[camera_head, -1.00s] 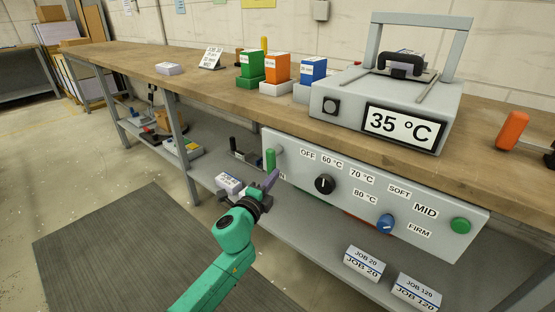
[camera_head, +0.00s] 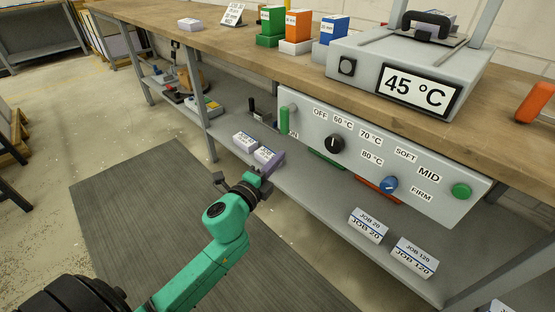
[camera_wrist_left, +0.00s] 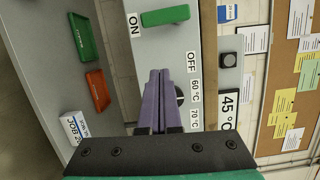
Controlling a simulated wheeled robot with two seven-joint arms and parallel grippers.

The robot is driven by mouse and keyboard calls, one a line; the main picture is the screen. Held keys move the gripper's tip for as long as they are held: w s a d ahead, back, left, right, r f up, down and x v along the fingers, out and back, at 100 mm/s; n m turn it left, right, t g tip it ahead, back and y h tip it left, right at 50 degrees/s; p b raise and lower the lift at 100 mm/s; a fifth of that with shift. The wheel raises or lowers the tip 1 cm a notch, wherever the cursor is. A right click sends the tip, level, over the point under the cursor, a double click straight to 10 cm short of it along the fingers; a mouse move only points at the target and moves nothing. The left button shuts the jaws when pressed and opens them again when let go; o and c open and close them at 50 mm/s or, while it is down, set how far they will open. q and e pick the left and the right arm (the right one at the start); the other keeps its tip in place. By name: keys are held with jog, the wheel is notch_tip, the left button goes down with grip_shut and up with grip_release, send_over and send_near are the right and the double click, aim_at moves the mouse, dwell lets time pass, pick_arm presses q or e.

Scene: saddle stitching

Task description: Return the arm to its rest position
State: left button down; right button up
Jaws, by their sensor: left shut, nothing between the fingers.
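My left gripper (camera_head: 268,170), on a green arm, is in front of the grey control panel (camera_head: 440,182), beside its lower left end and over the lower shelf. Its purple fingers (camera_wrist_left: 158,100) are together with nothing between them in the left wrist view. The panel's green lever (camera_head: 284,120) is above the gripper, with the ON label beside its lower end. The black knob (camera_head: 334,145) stands to the right and is partly hidden behind the fingers in the wrist view. The display (camera_head: 417,91) reads 45 °C. My right gripper is out of view.
The wooden bench (camera_head: 230,84) runs above the panel. Two JOB boxes (camera_head: 368,225) (camera_head: 414,257) stand on the lower shelf at the right. A green tray (camera_wrist_left: 82,37) and a red tray (camera_wrist_left: 97,90) also lie there. The floor around the dark mat (camera_head: 130,220) looks clear.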

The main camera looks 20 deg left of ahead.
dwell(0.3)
